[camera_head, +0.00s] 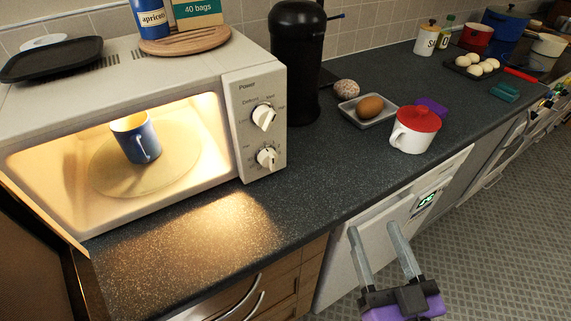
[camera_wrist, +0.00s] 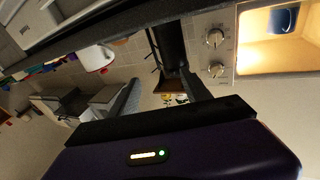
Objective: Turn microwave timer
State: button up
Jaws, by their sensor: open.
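The white microwave (camera_head: 110,75) stands on the counter at the left, its lit interior showing. Its control panel (camera_head: 243,90) has two round knobs. The lower one, the timer knob (camera_head: 267,158), sits below the power knob (camera_head: 264,116). The wrist view appears upside down, with the timer knob (camera_wrist: 215,38) above the power knob (camera_wrist: 216,70). My gripper (camera_head: 373,230) is open and empty, in front of the white appliance under the counter. It is below and right of the knobs, apart from them. Its fingers (camera_wrist: 163,92) also show in the wrist view.
A blue and yellow mug (camera_head: 143,142) stands on the microwave's turntable. The microwave door (camera_head: 35,255) is open at the left. A black coffee machine (camera_head: 295,65) stands right of the microwave. A red-lidded white pot (camera_head: 412,135) is near the counter edge. Counter below the knobs is clear.

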jog(key=w+a+r+n+g+y, duration=0.2)
jog(key=w+a+r+n+y, duration=0.25)
jog(key=w+a, duration=0.45)
jog(key=n+g+y, duration=0.3)
jog(key=n, duration=0.1)
send_near(274, 164)
jog(key=shift+h+x, duration=0.25)
jog(key=shift+x, duration=0.5)
jog(key=shift+p+x, duration=0.75)
jog(key=shift+x, duration=3.15)
jog(key=shift+s+a+r, duration=0.1)
jog(key=shift+c, duration=0.5)
grip_shut()
